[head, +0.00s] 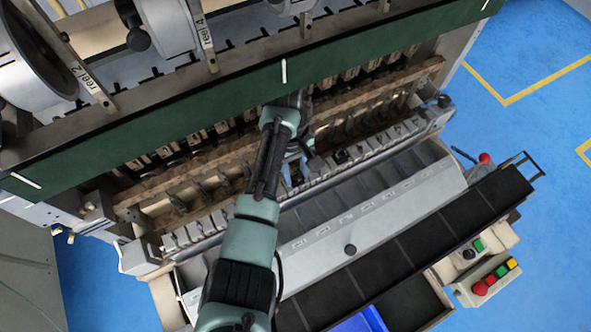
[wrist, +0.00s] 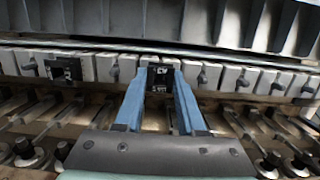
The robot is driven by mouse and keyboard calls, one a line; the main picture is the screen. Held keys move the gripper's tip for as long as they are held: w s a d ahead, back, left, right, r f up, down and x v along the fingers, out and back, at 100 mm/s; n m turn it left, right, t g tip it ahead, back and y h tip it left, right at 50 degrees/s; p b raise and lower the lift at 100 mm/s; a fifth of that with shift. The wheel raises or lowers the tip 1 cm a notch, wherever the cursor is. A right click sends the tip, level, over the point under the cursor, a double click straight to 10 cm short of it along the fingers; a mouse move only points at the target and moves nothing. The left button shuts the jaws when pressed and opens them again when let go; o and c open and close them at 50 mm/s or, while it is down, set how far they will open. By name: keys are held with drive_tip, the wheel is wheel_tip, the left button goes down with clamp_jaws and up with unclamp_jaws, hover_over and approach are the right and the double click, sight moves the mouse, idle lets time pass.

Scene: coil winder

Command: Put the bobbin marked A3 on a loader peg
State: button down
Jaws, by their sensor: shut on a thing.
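My gripper (wrist: 160,90) has blue fingers and is shut on a small black bobbin (wrist: 161,78). Its label is upside down in the wrist view and looks like A3. The bobbin is in line with a row of pale grey blocks (wrist: 102,66) with small dark pegs. I cannot tell whether it sits on a peg or is just in front. In the head view my gripper (head: 294,172) is over the grey peg row (head: 225,214), and my arm hides most of it; the bobbin is not clear there.
Another black bobbin (wrist: 64,69) sits on the peg row, to the left in the wrist view. Dark spindles (wrist: 262,160) line the machine below. A grey slotted tray (head: 375,205) lies in front of the row. A green beam (head: 225,95) crosses above.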

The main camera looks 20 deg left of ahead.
drive_tip(key=shift+c, duration=2.1)
unclamp_jaws()
